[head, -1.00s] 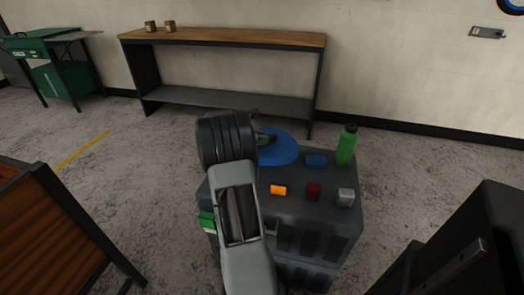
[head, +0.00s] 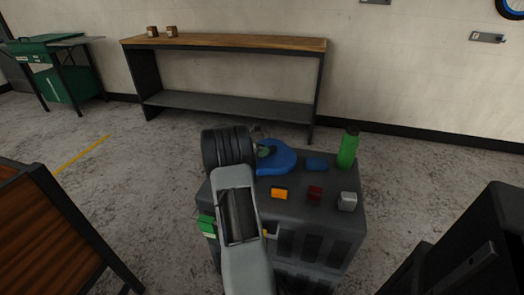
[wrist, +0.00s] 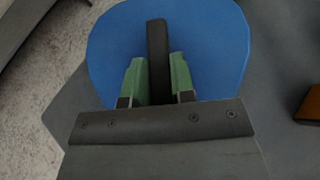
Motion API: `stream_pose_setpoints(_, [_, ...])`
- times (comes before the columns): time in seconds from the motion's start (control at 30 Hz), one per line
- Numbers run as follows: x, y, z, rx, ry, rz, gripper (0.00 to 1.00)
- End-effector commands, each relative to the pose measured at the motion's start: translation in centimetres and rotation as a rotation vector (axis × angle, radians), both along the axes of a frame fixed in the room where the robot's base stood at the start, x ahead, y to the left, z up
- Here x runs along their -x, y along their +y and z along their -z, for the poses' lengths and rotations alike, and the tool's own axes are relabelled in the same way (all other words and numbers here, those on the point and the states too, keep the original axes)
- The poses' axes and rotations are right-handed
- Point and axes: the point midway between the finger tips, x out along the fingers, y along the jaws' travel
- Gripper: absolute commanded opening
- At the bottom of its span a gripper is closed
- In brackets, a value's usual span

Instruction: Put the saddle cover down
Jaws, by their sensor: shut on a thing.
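The saddle cover is a flat blue rounded piece (head: 282,160) at the back of a dark grey cabinet top (head: 290,211). In the wrist view the blue cover (wrist: 215,45) fills the upper middle, with a dark upright strip (wrist: 158,60) standing on it. My gripper (wrist: 157,82) has its green fingers shut on this dark strip. In the head view my gripper (head: 265,151) is partly hidden behind my wrist. The cover appears to be at or just above the cabinet top; I cannot tell whether it touches.
On the cabinet top are a green bottle (head: 348,150), a blue block (head: 317,164), an orange block (head: 279,193), a dark red block (head: 315,194) and a grey block (head: 347,201). A green item (head: 207,226) is at its left side. A wooden-topped bench (head: 230,43) stands behind.

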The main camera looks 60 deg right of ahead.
Motion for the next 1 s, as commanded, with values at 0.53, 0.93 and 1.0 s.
stream_pose_setpoints(0.53, [0.0,0.0,0.3,0.000,0.000,0.000,0.49])
stream_pose_setpoints(0.93, [-1.5,2.6,-1.8,0.001,-0.002,-0.004,0.49])
stream_pose_setpoints(1.0, [-2.0,3.7,-2.4,0.000,-0.001,-0.004,0.49])
